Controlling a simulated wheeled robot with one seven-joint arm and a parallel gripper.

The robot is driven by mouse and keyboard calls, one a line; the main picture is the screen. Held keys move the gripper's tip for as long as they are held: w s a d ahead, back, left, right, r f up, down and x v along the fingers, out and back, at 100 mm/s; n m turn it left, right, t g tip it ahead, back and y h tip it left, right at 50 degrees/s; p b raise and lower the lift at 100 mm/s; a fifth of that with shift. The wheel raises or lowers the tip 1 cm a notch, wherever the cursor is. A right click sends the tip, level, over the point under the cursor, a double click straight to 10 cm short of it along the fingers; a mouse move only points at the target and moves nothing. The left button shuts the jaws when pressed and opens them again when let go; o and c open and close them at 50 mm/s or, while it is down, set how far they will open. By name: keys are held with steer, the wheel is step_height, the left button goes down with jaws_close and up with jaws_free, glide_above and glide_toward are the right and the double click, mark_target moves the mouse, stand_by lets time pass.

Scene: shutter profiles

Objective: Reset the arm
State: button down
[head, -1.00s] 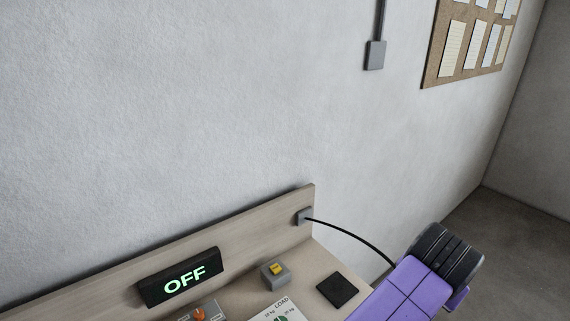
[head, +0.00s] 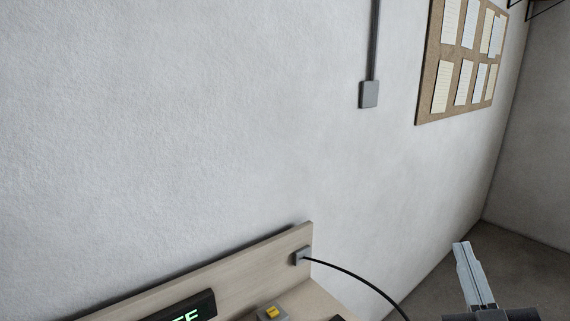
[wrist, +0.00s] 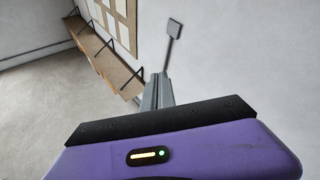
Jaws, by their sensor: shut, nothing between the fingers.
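My gripper (head: 470,270) is at the lower right of the head view, pointing up, with its two grey fingers together and nothing between them. It is in the air, right of the bench and apart from the wall. In the wrist view the shut fingers (wrist: 158,92) show beyond the dark edge of my purple wrist housing. The rest of my arm is mostly below the head view.
A wooden bench back panel (head: 240,268) stands at the bottom. It has a partly cut-off display (head: 185,309), a yellow button box (head: 271,314) and a black cable (head: 355,276). A corkboard (head: 433,65) and wall box (head: 369,94) are on the wall. Shelves (wrist: 108,58) show in the wrist view.

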steer(key=s+a+f+m+g+y, duration=0.1)
steer(key=s+a+f+g, duration=0.1)
steer(key=s+f, duration=0.6)
steer(key=s+a+f+g+y+b, duration=0.1)
steer(key=s+a+f+g, duration=0.2)
steer(key=s+f, duration=0.6)
steer(key=s+a+f+m+g+y+b, duration=0.1)
steer(key=s+f, duration=0.7)
steer(key=s, duration=0.9)
steer(key=shift+a+f+m+g+y, duration=0.15)
steer(key=shift+a+m+g+y, duration=0.15)
steer(key=shift+a+g, duration=0.75)
steer(key=shift+s+a, duration=0.1)
steer(key=shift+a, duration=0.05)
